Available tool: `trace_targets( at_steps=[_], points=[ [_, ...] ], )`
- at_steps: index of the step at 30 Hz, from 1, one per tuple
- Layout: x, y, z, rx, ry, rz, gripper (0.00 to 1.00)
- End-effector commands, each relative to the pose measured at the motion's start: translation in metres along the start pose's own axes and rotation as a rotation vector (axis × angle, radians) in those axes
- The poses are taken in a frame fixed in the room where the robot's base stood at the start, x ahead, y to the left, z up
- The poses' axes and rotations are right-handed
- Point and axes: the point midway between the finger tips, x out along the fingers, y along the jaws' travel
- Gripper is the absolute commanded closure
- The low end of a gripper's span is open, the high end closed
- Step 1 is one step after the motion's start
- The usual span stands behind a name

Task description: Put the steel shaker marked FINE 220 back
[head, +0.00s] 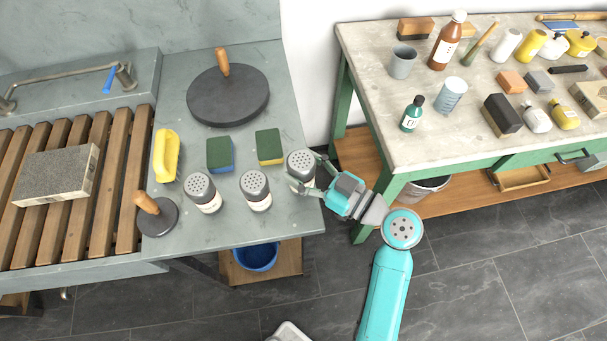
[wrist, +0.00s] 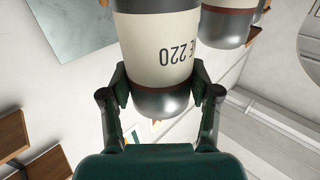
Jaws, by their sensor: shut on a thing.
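My gripper (head: 303,184) is shut on a steel shaker (head: 300,163) with a perforated domed lid and a cream label, at the right end of a row of shakers on the grey stone bench. In the wrist view, my gripper (wrist: 158,90) has a finger on each side of this shaker (wrist: 158,45), and "E 220" reads upside down on its label; the rest of the word is out of sight. I cannot tell whether its base touches the bench. Two similar shakers stand to its left, one in the middle (head: 255,189) and one further left (head: 201,191); their labels are unreadable.
Behind the shakers are a green-and-blue sponge (head: 220,154), a green-and-yellow sponge (head: 269,146) and a black disc with a wooden handle (head: 228,98). A yellow brush (head: 166,156) and a small handled disc (head: 156,217) lie left. A crowded green-framed table (head: 385,130) stands right.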

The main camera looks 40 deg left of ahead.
Motion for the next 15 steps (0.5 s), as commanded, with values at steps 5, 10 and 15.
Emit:
trace_targets(
  at_steps=[5,10,15],
  points=[
    [0.000,0.001,0.024,0.004,0.000,0.001,0.75],
    [0.000,0.000,0.035,0.001,0.001,0.002,0.75],
    [0.000,0.000,0.034,0.000,0.001,0.002,0.75]
  ],
)
